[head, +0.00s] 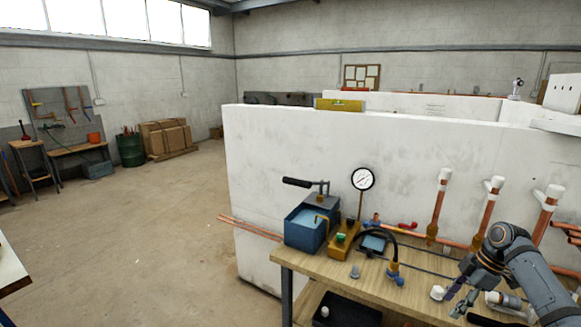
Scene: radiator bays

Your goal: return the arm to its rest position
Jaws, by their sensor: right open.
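My right arm comes in from the lower right. My right gripper (459,300) hangs low over the right part of the wooden workbench (320,262). It is open, and I see nothing held between its fingers. A small white fitting (437,292) is just left of the fingers; I cannot tell whether they touch it. My left gripper is not in view.
A blue pump box (306,228) with a black handle, a round pressure gauge (362,179) and a black hose stand on the bench. Upright copper pipes (438,205) with white caps rise behind, before a white wall (290,150). The floor at left is open.

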